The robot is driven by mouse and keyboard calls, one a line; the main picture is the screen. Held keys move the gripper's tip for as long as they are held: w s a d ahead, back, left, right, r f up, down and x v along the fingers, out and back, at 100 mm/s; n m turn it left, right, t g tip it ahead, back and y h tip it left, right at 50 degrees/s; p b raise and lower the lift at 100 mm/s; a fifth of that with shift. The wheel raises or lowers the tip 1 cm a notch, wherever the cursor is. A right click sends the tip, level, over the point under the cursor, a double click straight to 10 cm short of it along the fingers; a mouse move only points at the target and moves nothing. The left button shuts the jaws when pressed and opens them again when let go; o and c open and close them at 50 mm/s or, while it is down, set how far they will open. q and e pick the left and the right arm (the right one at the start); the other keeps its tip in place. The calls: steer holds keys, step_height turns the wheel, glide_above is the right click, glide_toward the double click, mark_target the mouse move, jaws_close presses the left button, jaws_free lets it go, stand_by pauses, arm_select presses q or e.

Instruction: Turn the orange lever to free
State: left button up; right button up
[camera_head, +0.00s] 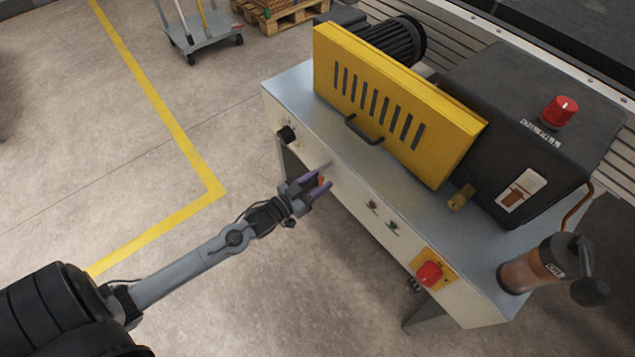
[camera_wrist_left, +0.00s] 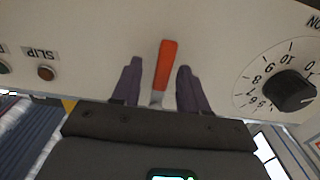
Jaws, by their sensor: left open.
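The orange lever (camera_wrist_left: 167,66) stands on the white front panel of the machine in the left wrist view, upright in that picture with a slight tilt. My left gripper (camera_wrist_left: 156,84) is open, with one purple finger on each side of the lever and a visible gap to each. The lever's lower end is partly hidden by the gripper body. My right gripper is not in view.
A black dial (camera_wrist_left: 289,91) sits right of the lever in the wrist view; a SLIP lamp (camera_wrist_left: 46,73) is left. In the head view, a red stop button (camera_head: 429,273), a yellow guard (camera_head: 390,100) and an oil cup (camera_head: 525,268) are on the machine. Open floor lies left.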

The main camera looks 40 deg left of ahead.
arm_select(q)
steer(key=shift+a, duration=0.15)
steer(key=shift+c, duration=0.6)
jaws_close()
steer(key=shift+r, duration=0.1)
